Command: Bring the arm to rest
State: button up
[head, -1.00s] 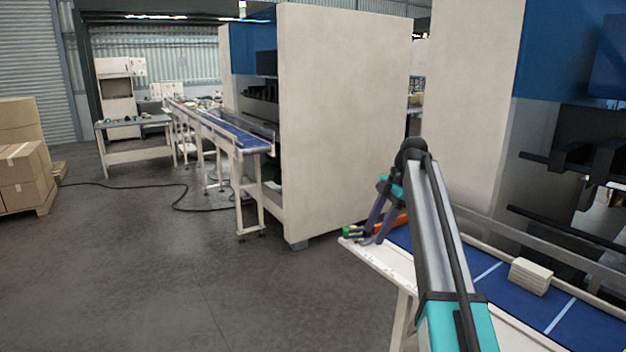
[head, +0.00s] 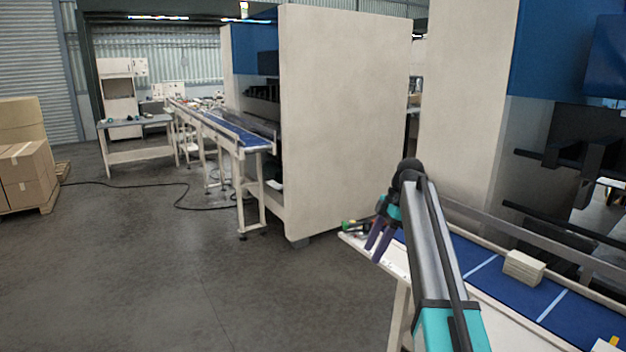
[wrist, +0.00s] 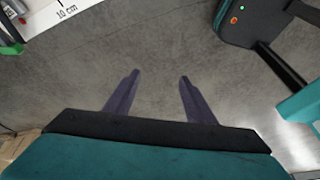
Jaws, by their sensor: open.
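My gripper (head: 379,240) hangs at the end of my arm, over the near left end of the conveyor table (head: 375,252) in the head view. Its two purple fingers point down. In the wrist view my gripper (wrist: 158,78) shows its fingers spread apart, with bare grey floor between them and nothing held. My arm is bent, with its elbow raised in front of the conveyor.
A beige block (head: 524,267) sits on the blue belt (head: 490,275) to the right of my arm. A tall cream machine (head: 345,120) stands behind. Cardboard boxes (head: 25,170) are stacked at far left. The floor (head: 170,270) at left is clear. A black cable (head: 120,187) crosses the floor farther back.

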jog(key=s+a+f+m+g+h+b, duration=0.1)
jog(key=s+f+m, duration=0.35)
jog(key=f, duration=0.95)
jog(key=s+f+m+b, duration=0.15)
jog(key=s+f, duration=0.55)
jog(key=f, duration=0.7)
jog(key=s+a+f+m+g+h+b, duration=0.1)
jog(key=s+f+m, duration=0.4)
jog(key=f, duration=0.8)
jog(key=s+f+m+g+b, duration=0.1)
jog(key=s+f+m, duration=0.1)
jog(key=s+f, duration=0.6)
jog(key=s+f+m+h+b, duration=0.1)
jog(key=s+f+m, duration=0.2)
jog(key=s+f, duration=0.5)
jog(key=s+f+m+g+h, duration=0.1)
jog(key=s+f, duration=0.6)
jog(key=s, duration=1.2)
jog(key=shift+s+d+f+m+g+b, duration=0.3)
jog(key=shift+s+d+f+m+b, duration=0.1)
jog(key=shift+m, duration=0.5)
